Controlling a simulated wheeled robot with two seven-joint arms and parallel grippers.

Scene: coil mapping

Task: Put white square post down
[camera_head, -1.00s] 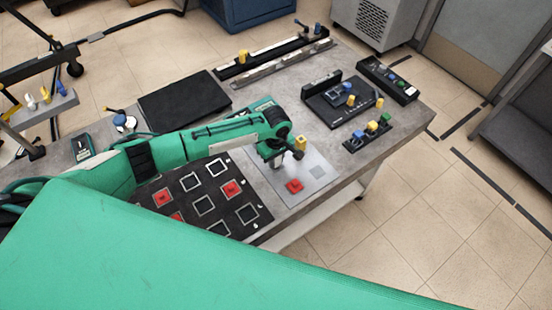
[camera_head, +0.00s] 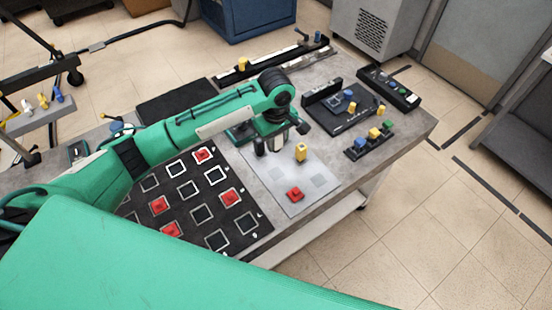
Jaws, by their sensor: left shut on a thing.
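My left gripper (camera_head: 279,138) hangs over the back left part of the light grey plate (camera_head: 278,196), pointing down. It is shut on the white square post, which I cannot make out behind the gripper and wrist. A yellow post (camera_head: 300,152) stands upright on the plate, just right of and in front of the gripper. A red square block (camera_head: 295,194) lies on the plate's front part. The black board (camera_head: 245,206) with white square outlines is left of the plate, with several red blocks on it. My right gripper is out of view.
A black fixture (camera_head: 350,108) with blue and yellow parts stands right of the gripper. A rack with coloured pieces (camera_head: 369,140) and a button box (camera_head: 388,88) are further right. A long rail (camera_head: 268,60) runs along the back. The table's front edge is close.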

